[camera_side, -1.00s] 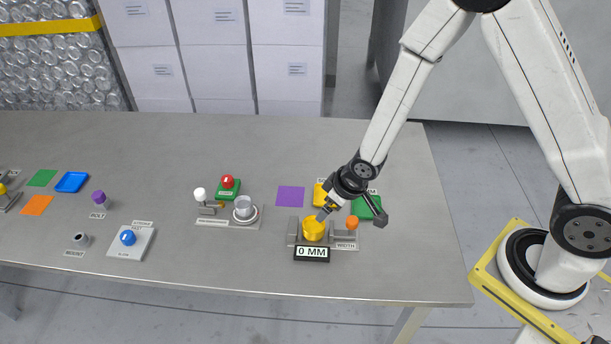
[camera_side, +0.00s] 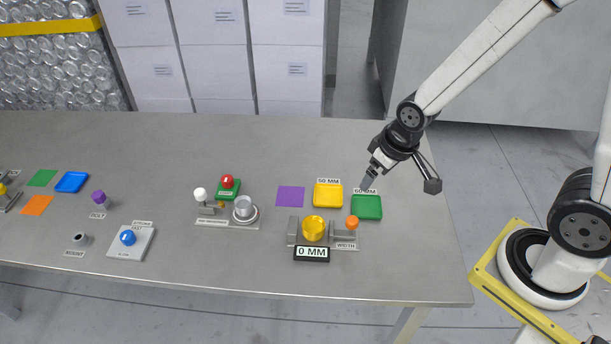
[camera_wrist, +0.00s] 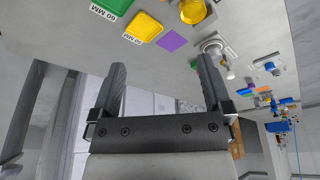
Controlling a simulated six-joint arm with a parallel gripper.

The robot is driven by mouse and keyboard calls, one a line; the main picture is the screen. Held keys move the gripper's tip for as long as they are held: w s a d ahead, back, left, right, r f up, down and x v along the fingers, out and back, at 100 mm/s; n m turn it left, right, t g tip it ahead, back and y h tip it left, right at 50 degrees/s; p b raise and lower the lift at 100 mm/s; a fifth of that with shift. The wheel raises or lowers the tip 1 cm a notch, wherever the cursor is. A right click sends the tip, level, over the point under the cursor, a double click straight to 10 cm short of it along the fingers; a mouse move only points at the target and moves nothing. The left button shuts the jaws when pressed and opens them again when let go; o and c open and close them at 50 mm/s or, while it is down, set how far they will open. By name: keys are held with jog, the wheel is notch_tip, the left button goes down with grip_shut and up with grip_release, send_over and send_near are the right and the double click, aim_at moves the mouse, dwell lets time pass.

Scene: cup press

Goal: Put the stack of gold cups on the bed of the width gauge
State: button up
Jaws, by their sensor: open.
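The stack of gold cups (camera_side: 314,229) stands on the bed of the width gauge (camera_side: 293,232), between its grey jaw blocks. The gauge display (camera_side: 311,253) reads 0 MM, and an orange knob (camera_side: 352,222) sits at its right. In the wrist view the gold cups (camera_wrist: 193,11) show at the top edge. My gripper (camera_side: 366,184) is raised above the table behind and to the right of the gauge, near the green tray. In the wrist view my gripper (camera_wrist: 162,80) has its two fingers wide apart with nothing between them.
A yellow 50 MM tray (camera_side: 328,195) and a green 60 MM tray (camera_side: 367,208) lie behind the gauge, both looking empty. A purple square (camera_side: 290,197) lies left of them. A press fixture with a silver cup (camera_side: 244,207) stands further left. The table's back right is clear.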

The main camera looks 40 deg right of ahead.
jog(key=shift+m+g, duration=0.3)
jog(key=shift+m, duration=0.1)
jog(key=s+r, duration=0.1)
jog(key=s, duration=0.1)
jog(key=s+d+r, duration=0.1)
jog(key=shift+s+d+r, duration=0.15)
jog(key=shift+s+r, duration=0.2)
jog(key=shift+r, duration=0.05)
